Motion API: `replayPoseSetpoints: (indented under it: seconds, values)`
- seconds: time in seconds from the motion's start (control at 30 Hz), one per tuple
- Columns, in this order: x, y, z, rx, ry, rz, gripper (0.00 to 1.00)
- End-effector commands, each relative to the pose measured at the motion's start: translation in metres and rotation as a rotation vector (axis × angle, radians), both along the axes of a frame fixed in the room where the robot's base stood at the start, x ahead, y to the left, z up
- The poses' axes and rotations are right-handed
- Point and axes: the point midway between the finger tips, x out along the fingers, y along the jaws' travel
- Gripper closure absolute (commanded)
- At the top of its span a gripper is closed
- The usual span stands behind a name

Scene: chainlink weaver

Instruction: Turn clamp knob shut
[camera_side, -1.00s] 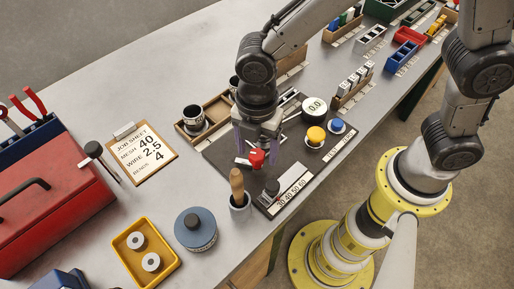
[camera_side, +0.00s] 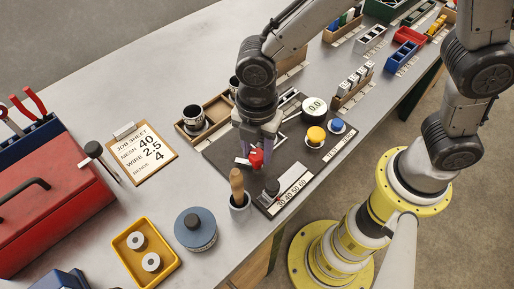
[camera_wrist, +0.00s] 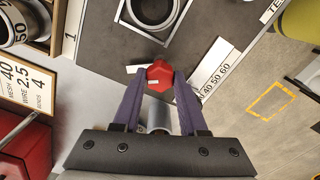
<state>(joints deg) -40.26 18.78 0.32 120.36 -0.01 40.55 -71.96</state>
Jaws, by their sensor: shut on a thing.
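The red clamp knob (camera_side: 256,158) stands on the dark machine plate (camera_side: 222,156). In the wrist view the knob (camera_wrist: 160,74) is a red faceted cap with a small white mark, between my two purple fingertips. My gripper (camera_wrist: 153,78) is shut on the knob, with one finger on each side. In the side view my gripper (camera_side: 257,150) points down over the knob and partly hides it. A grey cylinder shows behind the knob between the fingers in the wrist view.
A wooden handle in a cup (camera_side: 238,190) stands close in front of the knob. A black knob with a number scale (camera_side: 290,193) is to the right. Yellow (camera_side: 316,136) and blue (camera_side: 337,125) buttons are farther right. A job sheet (camera_side: 143,154) lies left.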

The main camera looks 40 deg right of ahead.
Motion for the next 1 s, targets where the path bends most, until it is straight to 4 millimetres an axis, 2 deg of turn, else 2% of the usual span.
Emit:
replayPoseSetpoints:
  seconds: [0.37, 1.0]
  values:
    - [-0.0001, -0.0001, 0.0007, 0.000, 0.000, -0.156, 1.00]
    - [-0.0001, -0.0004, 0.0010, 0.000, 0.000, -0.750, 1.00]
